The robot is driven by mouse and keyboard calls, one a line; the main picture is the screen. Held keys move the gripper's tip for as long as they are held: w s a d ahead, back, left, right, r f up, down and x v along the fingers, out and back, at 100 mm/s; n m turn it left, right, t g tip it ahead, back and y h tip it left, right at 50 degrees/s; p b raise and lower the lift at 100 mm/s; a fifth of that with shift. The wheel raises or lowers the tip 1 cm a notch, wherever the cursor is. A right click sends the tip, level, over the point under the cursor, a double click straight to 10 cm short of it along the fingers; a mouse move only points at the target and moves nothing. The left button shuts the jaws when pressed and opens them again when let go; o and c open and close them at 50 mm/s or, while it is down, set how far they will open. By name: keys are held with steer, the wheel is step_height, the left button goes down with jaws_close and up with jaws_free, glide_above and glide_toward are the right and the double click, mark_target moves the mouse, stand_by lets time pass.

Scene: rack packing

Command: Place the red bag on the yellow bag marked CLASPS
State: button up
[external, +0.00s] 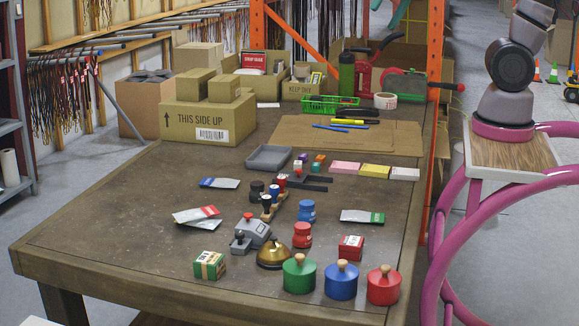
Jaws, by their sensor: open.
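A silver-white bag with a red end (196,214) lies flat on the left part of the table. A second pale bag (207,224) lies against it on the near side, partly overlapping it; I cannot tell its end colour for sure. I cannot make out a yellow bag or the word CLASPS. A similar bag with a blue end (219,183) lies behind them, and one with a green end (363,216) lies at the right. My gripper is out of the picture; only part of my arm shows at the right edge.
Stamps (267,203), a brass bell (273,256) and green, blue and red lidded pots (383,285) stand in the middle and front. A grey tray (268,157), card stacks (375,171) and cardboard boxes (208,124) are farther back. The table's left front is clear.

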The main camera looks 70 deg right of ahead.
steer(key=s+d+r+n+t+h, duration=0.1)
steer(key=s+d+n+t+h, duration=0.1)
steer(key=s+d, duration=0.5)
steer(key=shift+s+r+t+h, duration=0.15)
steer(key=shift+r+t+h, duration=0.15)
steer(key=shift+h, duration=0.5)
